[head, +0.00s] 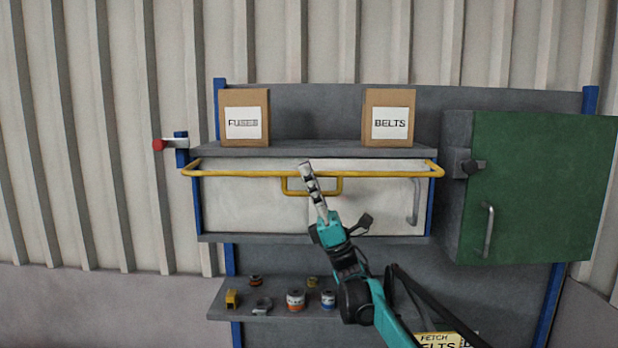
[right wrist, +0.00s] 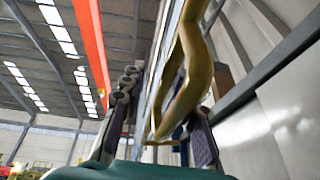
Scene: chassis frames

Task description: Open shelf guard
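The yellow shelf guard (head: 392,174) is a bar across the front of the upper shelf bay, level at the shelf edge, with a U-shaped handle (head: 339,186) hanging at its middle. My right gripper (head: 306,172) is in front of the handle, overlapping its left half in the head view. In the right wrist view the fingers of my right gripper (right wrist: 166,95) are spread, with the yellow handle (right wrist: 190,75) between them. I cannot tell whether either finger touches it. My left gripper is not in view.
A red-tipped latch (head: 160,145) is left of the guard. Boxes of fuses (head: 244,105) and belts (head: 388,102) stand on top. A green cabinet door (head: 540,190) is at right. Several small parts sit on the lower shelf (head: 245,312). White panels (head: 245,212) lie behind the guard.

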